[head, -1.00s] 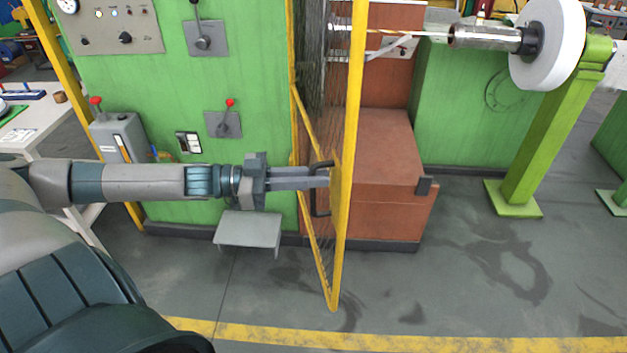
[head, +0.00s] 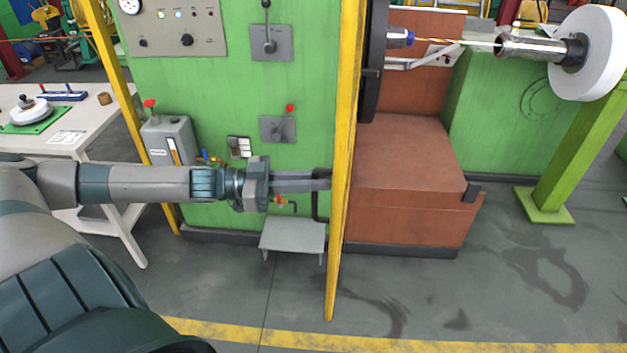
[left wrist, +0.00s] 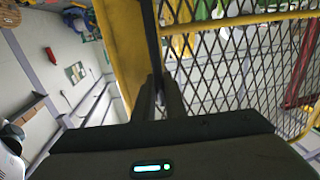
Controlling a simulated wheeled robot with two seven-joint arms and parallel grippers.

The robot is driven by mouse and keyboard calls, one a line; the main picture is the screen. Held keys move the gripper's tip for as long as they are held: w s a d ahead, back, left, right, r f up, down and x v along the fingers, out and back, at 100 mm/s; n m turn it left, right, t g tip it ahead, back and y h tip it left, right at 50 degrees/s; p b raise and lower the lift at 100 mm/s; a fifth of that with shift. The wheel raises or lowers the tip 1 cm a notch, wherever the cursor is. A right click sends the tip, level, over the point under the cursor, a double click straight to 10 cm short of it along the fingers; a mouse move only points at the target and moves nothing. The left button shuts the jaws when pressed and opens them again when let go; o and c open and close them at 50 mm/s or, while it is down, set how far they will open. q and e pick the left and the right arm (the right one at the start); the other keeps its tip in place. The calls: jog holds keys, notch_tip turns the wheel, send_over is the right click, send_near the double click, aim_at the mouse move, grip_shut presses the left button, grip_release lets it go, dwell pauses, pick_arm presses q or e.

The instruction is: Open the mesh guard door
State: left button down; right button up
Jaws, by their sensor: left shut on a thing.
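The mesh guard door (head: 346,150) stands out from the green machine and shows almost edge-on in the head view, as a tall yellow frame. Its black handle (head: 317,207) is on the left face of the frame. My left gripper (head: 326,180) comes in from the left and is shut on the handle. In the left wrist view, the fingers (left wrist: 157,98) close around the dark handle bar (left wrist: 151,35), with the door's mesh (left wrist: 235,70) to the right and its yellow frame (left wrist: 122,45) to the left. My right gripper is not in view.
The green machine front (head: 210,90) carries a control panel (head: 180,27) and levers. A small grey step (head: 292,235) is below my left gripper. A white table (head: 100,130) stands at the left. A brown housing (head: 410,160) is right of the door. The floor in front is clear.

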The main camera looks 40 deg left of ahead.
pick_arm(q)
jog(key=shift+s+a+f, duration=0.1)
jog(key=shift+s+a, duration=0.05)
jog(key=shift+a, duration=0.15)
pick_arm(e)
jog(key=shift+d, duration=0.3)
pick_arm(q)
jog(key=c, duration=1.8)
grip_release()
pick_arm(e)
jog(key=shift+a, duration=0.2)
pick_arm(q)
jog(key=shift+s+a, duration=0.1)
jog(key=shift+a, duration=0.05)
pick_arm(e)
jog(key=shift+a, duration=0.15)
